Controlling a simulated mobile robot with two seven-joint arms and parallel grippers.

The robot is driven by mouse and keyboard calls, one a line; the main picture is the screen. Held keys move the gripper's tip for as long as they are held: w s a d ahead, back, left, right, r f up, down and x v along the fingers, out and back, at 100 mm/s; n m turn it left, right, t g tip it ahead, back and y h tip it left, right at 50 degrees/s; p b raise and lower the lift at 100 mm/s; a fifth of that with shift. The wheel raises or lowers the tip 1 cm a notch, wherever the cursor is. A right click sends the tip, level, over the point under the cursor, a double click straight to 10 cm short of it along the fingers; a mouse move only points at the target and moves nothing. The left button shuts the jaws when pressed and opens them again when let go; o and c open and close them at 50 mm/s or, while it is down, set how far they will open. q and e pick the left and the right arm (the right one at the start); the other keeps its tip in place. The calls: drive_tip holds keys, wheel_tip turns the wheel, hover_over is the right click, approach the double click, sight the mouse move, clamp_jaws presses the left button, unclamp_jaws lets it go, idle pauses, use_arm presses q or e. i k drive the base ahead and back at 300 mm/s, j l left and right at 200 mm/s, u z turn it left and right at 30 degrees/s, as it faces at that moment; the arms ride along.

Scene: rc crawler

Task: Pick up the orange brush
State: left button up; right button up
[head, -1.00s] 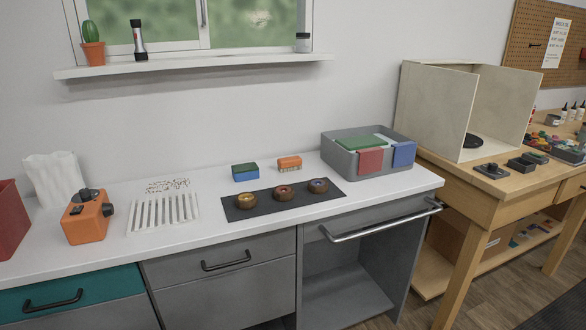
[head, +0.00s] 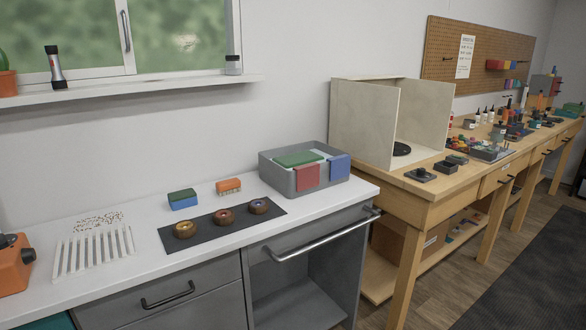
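A small block-shaped item with an orange top and a paler underside, which looks like the orange brush (head: 228,186), lies on the white counter (head: 215,262). It sits behind the dark mat (head: 207,231), between a green and blue sponge-like block (head: 183,199) and the grey bin (head: 284,184). Nothing covers it. Neither of my grippers shows in the head view.
The mat holds three brown rings with coloured centres. Cloths hang over the bin's rim. A white slatted rack (head: 93,252) and an orange device (head: 13,266) stand at left. A wooden workbench (head: 408,195) with a box-shaped booth (head: 375,122) is at right.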

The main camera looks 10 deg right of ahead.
sight(233, 185)
drive_tip(key=u, duration=0.45)
drive_tip(key=l+u, duration=0.15)
drive_tip(key=u, duration=0.25)
drive_tip(key=l+u, duration=0.1)
drive_tip(key=u, duration=0.35)
drive_tip(key=l+u, duration=0.35)
drive_tip(key=k+l+u, duration=0.1)
drive_tip(key=l+u, duration=0.3)
drive_tip(key=k+l+u, duration=0.1)
drive_tip(key=l, duration=0.25)
drive_tip(key=k+l+u, duration=0.1)
drive_tip(key=l, duration=0.2)
drive_tip(key=k+l+u, duration=0.1)
drive_tip(key=l, duration=0.2)
